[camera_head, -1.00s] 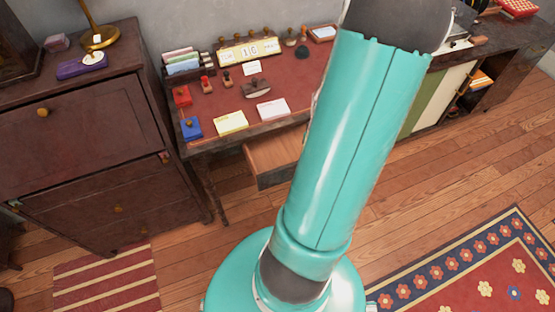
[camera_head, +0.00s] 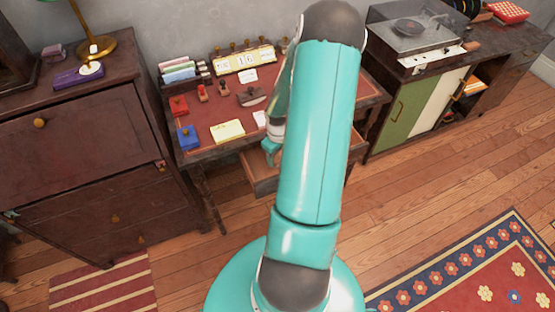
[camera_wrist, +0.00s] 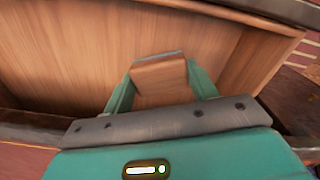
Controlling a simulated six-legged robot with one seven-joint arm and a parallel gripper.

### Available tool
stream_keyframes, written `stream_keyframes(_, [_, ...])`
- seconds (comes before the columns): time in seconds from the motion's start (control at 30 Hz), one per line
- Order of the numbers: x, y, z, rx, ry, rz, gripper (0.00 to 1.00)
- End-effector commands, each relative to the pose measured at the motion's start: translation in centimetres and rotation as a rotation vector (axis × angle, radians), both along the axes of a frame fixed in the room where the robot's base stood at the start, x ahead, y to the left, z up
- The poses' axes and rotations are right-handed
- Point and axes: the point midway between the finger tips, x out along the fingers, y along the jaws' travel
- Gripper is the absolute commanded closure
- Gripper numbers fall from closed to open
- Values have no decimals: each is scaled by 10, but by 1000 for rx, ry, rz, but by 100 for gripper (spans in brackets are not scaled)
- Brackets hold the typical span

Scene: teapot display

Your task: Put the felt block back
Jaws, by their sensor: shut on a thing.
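My gripper (camera_wrist: 160,80) is shut on a wooden block with a thin grey-blue edge, taken to be the felt block (camera_wrist: 160,72). One teal finger is on each side of it. In the wrist view the block shows against the pale wooden interior of an open drawer (camera_wrist: 60,55). I cannot tell whether it touches the drawer's bottom. In the head view the open drawer (camera_head: 258,180) juts from under the desk's front edge. There my gripper (camera_head: 270,150) shows only partly beside my arm, and the block is hidden.
The red-topped desk (camera_head: 215,110) holds a date display (camera_head: 243,60), a blue box (camera_head: 188,137), a red box (camera_head: 179,105), a yellow note pad (camera_head: 227,131) and stamps. A dark cabinet (camera_head: 80,140) stands left, a record player (camera_head: 412,28) right. The wooden floor in front is mostly open.

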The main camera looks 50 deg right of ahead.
Motion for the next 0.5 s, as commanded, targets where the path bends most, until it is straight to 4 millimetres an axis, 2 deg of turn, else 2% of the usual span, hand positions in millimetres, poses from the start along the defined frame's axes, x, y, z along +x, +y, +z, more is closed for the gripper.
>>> stream_keyframes(0.2, [1, 1, -30, 2, 2, 3, 67])
stream_keyframes(0.5, [1, 1, -33, 1, 1, 3, 67])
